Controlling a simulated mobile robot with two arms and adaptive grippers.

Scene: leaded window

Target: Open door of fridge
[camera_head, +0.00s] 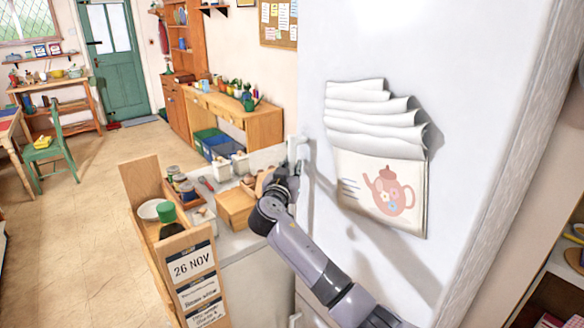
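The fridge (440,70) is the tall white body filling the right half of the head view. A tea towel or paper (385,185) with a teapot picture hangs on its white face. A pale upright handle (297,148) shows at its left edge. My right gripper (290,168) is at this handle, with the arm reaching up from the lower right. The fingers are small and partly hidden, so I cannot tell whether they touch the handle or are open or shut. No opening of the fridge shows. My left gripper is out of view.
Left of the fridge, a counter carries a wooden box (236,208), jars and a wooden rack with a "26 NOV" sign (193,263). A wooden sideboard (262,125), green chair (52,152) and green door (115,60) stand further back. The floor (85,235) at left is mostly clear.

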